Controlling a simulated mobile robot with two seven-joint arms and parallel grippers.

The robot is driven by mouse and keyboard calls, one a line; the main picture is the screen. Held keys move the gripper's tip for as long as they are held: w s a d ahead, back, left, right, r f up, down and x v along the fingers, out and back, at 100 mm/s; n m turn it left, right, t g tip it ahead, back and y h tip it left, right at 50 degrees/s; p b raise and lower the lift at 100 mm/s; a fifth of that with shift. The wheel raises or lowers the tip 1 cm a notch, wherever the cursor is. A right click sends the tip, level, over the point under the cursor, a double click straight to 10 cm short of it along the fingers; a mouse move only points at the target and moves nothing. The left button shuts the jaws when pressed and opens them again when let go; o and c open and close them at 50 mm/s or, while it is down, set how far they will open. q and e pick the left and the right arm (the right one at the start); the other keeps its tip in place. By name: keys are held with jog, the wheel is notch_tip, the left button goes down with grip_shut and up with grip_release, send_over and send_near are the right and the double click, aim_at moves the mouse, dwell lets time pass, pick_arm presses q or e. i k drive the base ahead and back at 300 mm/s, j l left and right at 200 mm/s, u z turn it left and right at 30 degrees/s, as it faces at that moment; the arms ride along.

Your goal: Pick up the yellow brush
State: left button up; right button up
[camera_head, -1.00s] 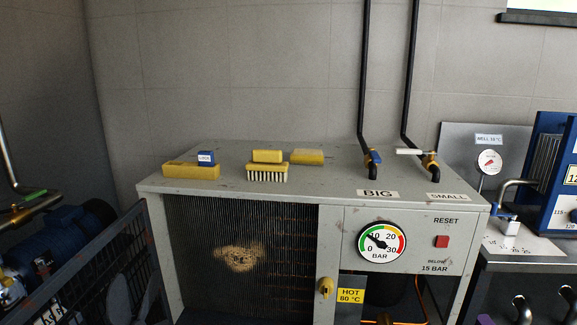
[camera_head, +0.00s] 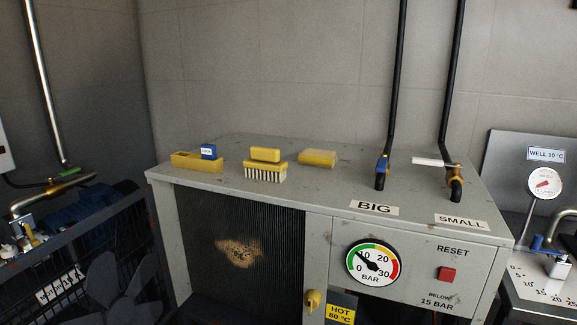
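The yellow brush (camera_head: 265,167) stands on the top of the grey cabinet (camera_head: 225,191), near its front edge. Its pale bristles point down and toward me, and a raised yellow grip sits on its back. A yellow tray-like block (camera_head: 190,163) lies to its left, with a blue piece (camera_head: 209,151) labelled LOCK on it. A plain yellow block (camera_head: 318,158) lies to its right and a little farther back. Neither of my grippers is in view.
A blue-handled valve (camera_head: 382,167) and a white-handled valve (camera_head: 437,163) on black pipes stand at the cabinet's right.

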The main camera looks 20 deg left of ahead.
aim_at(264, 162)
jog(key=i+l+u, duration=0.1)
jog(key=l+u, duration=0.15)
jog(key=u, duration=0.15)
jog(key=l+u, duration=0.25)
jog(key=u, duration=0.15)
